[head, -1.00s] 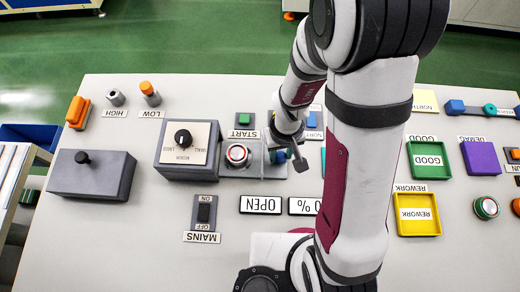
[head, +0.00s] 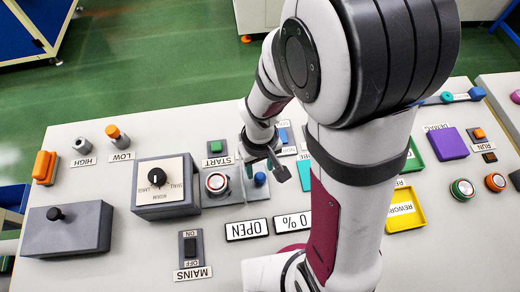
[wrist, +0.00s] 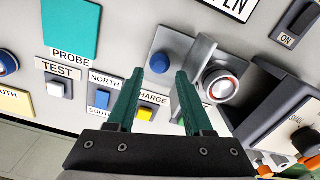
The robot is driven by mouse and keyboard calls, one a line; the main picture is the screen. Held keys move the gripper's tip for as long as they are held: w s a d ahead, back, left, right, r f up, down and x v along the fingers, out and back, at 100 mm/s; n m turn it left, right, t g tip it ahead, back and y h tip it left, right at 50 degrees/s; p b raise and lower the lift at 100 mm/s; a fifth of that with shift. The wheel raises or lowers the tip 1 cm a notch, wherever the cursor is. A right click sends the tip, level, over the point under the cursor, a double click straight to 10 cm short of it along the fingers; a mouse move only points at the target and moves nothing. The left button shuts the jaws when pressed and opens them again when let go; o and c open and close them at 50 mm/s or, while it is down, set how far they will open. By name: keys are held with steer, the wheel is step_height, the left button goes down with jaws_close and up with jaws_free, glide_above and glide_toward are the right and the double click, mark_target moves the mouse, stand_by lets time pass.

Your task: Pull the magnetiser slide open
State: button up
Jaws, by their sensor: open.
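The magnetiser, as I take it, is a grey fixture with a round silver and red part (head: 216,182) seated in it. This part also shows in the wrist view (wrist: 220,84). Beside it a flat grey plate (head: 257,194) carries a blue knob (head: 260,179), likely the slide's handle. In the wrist view the blue knob (wrist: 160,62) shows just past and between the fingertips. My gripper (wrist: 159,74) is open, with nothing between its green fingers. In the head view my gripper (head: 266,168) hangs close to the knob. Whether a finger touches the knob cannot be told.
A grey upright block (wrist: 194,72) stands close by the right finger. A dial box (head: 165,187) stands left of the fixture in the head view. Label plates and buttons, including a yellow one (wrist: 145,114), surround the spot. My arm hides part of the bench.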

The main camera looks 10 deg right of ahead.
step_height(320, 180, up, 11)
steer(key=shift+r, duration=0.15)
steer(key=s+d+r+m+y, duration=0.1)
steer(key=s+m, duration=0.3)
steer(key=s, duration=0.2)
steer(key=s+d+r+m, duration=0.1)
steer(key=s+r+m, duration=0.1)
steer(key=s+m, duration=0.2)
steer(key=s, duration=0.3)
steer(key=shift+r+m+y, duration=0.3)
steer(key=shift+y, duration=0.1)
stand_by(1.1)
